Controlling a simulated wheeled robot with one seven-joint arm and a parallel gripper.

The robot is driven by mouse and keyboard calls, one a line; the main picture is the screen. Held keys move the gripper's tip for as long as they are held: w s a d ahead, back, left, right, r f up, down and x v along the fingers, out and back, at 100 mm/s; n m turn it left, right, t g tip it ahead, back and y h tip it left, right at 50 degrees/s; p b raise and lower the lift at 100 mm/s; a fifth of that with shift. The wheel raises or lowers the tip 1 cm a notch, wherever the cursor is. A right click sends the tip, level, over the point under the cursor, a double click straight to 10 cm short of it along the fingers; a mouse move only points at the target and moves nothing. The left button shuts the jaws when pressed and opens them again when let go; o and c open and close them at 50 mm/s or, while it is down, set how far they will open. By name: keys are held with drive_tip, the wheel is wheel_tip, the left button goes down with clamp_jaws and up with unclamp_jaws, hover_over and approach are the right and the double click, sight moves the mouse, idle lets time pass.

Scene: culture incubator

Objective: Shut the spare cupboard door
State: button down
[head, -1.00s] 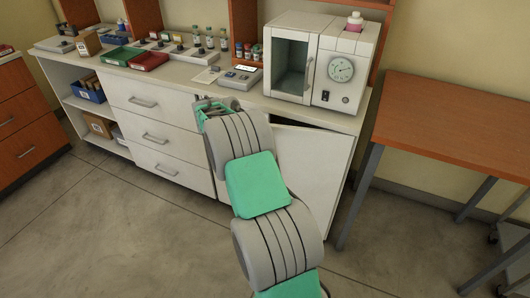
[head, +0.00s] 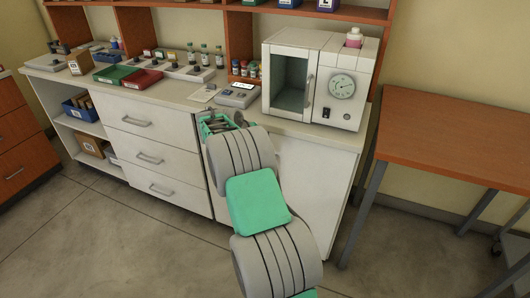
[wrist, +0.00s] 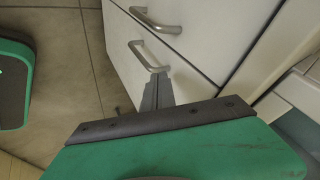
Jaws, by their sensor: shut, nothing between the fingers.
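The spare cupboard door (head: 318,195) is the white panel below the right end of the counter. It looks flush with the cupboard front in the head view, with no dark gap along its top edge. Its left part is hidden behind my arm. My gripper (head: 215,122) is at the counter's front edge, near the door's left side and the drawers. In the wrist view the narrow fingers of my gripper (wrist: 158,92) are together and empty, in front of the white fronts. Whether they touch a front cannot be told.
White drawers (head: 150,145) with bar handles lie left of the door. An incubator (head: 290,75) and a small grey device (head: 237,97) stand on the counter. An orange-topped table (head: 460,125) stands at the right. The floor in front on the left is clear.

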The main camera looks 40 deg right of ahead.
drive_tip(key=s+a+r+n+t+y+p, duration=0.15)
drive_tip(key=s+a+r+n+p, duration=0.25)
drive_tip(key=a+r+n, duration=0.5)
drive_tip(key=s+a+r+n+t+y+p, duration=0.1)
drive_tip(key=s+a+r+n+y+p, duration=0.2)
drive_tip(key=a+r, duration=0.9)
drive_tip(key=s+a+f+n+y+p, duration=0.2)
drive_tip(key=s+a+n+p, duration=0.3)
drive_tip(key=s+a+n, duration=0.9)
drive_tip(key=s+a+y, duration=0.1)
drive_tip(key=s+a, duration=0.1)
drive_tip(key=a, duration=0.1)
drive_tip(key=shift+f+n, duration=0.25)
drive_tip(key=shift+n, duration=0.15)
drive_tip(key=c, duration=2.2)
unclamp_jaws()
drive_tip(key=shift+d+t, duration=0.1)
drive_tip(key=shift+t, duration=0.15)
